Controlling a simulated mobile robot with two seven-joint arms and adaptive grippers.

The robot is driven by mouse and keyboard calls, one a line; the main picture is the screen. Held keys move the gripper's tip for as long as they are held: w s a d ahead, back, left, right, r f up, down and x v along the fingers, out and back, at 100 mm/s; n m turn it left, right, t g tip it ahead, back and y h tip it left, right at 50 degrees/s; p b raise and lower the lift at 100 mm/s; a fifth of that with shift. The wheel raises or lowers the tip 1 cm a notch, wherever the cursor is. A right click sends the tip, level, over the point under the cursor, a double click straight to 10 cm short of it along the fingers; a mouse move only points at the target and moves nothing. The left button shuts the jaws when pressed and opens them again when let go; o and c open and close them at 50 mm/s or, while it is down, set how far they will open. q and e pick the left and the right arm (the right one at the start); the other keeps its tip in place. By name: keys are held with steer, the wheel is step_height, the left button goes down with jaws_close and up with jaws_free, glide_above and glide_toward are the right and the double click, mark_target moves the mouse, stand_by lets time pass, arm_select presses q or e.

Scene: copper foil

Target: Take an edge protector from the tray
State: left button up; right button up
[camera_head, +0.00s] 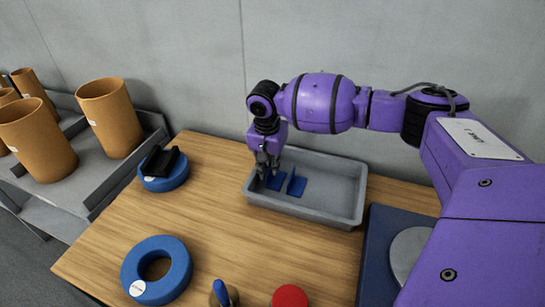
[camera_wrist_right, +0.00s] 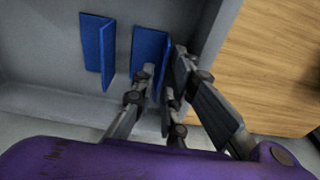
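The grey tray (camera_head: 335,197) stands on the wooden table near the back wall. Two blue edge protectors lie in it, angled strips with a raised flange. The right one in the head view (camera_head: 297,185) is the left one in the right wrist view (camera_wrist_right: 97,48) and is clear of my fingers. My right gripper (camera_head: 268,168) reaches down into the tray at the other edge protector (camera_head: 276,182). In the right wrist view its fingertips (camera_wrist_right: 165,66) lie on either side of that protector's flange (camera_wrist_right: 151,45). Whether they press on it is unclear. My left gripper is out of view.
Left of the tray is a blue ring (camera_head: 165,178) with a black piece on it. Another blue ring (camera_head: 157,270) and a red round object (camera_head: 289,297) are at the front. A dark blue mat (camera_head: 375,243) lies right. Copper-coloured tubes (camera_head: 110,117) stand on the left rack.

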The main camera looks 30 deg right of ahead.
step_height(320, 180, down, 2)
steer(key=shift+w+d+f, duration=0.1)
steer(key=shift+w, duration=0.05)
jaws_close()
